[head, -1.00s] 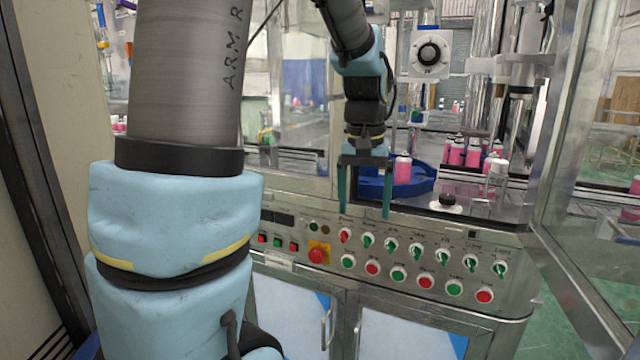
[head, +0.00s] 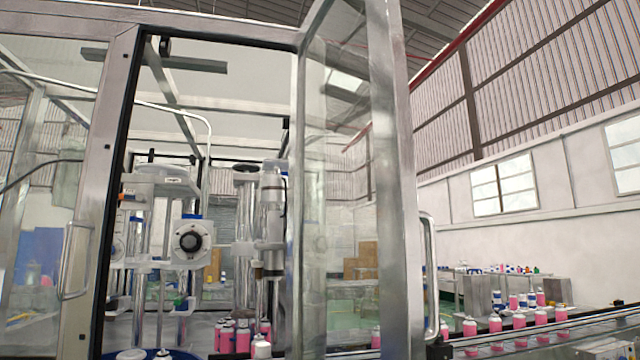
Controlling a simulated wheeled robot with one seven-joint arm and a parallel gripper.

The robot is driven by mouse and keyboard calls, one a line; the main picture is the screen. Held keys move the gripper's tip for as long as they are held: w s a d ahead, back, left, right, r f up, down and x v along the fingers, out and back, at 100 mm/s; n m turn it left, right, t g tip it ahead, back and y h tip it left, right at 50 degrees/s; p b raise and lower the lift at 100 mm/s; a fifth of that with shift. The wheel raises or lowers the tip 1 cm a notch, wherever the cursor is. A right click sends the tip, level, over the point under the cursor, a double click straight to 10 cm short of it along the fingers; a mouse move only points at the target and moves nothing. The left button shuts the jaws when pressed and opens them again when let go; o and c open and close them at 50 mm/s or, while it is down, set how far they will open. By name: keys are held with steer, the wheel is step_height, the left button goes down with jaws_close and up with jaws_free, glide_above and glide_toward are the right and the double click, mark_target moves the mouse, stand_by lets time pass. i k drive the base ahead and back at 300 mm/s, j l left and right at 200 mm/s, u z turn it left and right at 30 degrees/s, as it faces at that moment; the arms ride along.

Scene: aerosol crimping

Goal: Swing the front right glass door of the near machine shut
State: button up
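The front right glass door (head: 335,190) of the near machine stands swung open toward me, hinged at the right of the opening in the head view. Its metal edge frame (head: 395,180) is near me, with a tall bar handle (head: 430,275) on its outer side. The machine's opening to the left of the door is uncovered, and the filling columns show inside. My gripper is not in the current view, so its state is hidden.
The closed left door's frame (head: 100,200) and handle (head: 75,260) are at left. Pink bottles (head: 235,337) stand inside the machine. A conveyor (head: 560,335) with pink bottles runs out at right, below the open door's handle.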

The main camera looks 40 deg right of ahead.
mark_target(403, 335)
steer(key=k+l+u, duration=0.15)
steer(key=l+u, duration=0.25)
steer(key=k+l+u, duration=0.2)
steer(key=l+u, duration=0.15)
steer(key=k+l+u, duration=0.15)
steer(key=u, duration=0.25)
steer(key=k+l+u, duration=0.25)
steer(key=u, duration=0.2)
steer(key=k+l+u, duration=0.1)
steer(key=u, duration=0.3)
steer(key=k+u, duration=0.2)
steer(key=k, duration=0.55)
steer(key=k+l+z, duration=0.1)
steer(key=k+z, duration=0.25)
steer(key=k+l+z, duration=0.3)
steer(key=k, duration=0.25)
steer(key=j, duration=0.1)
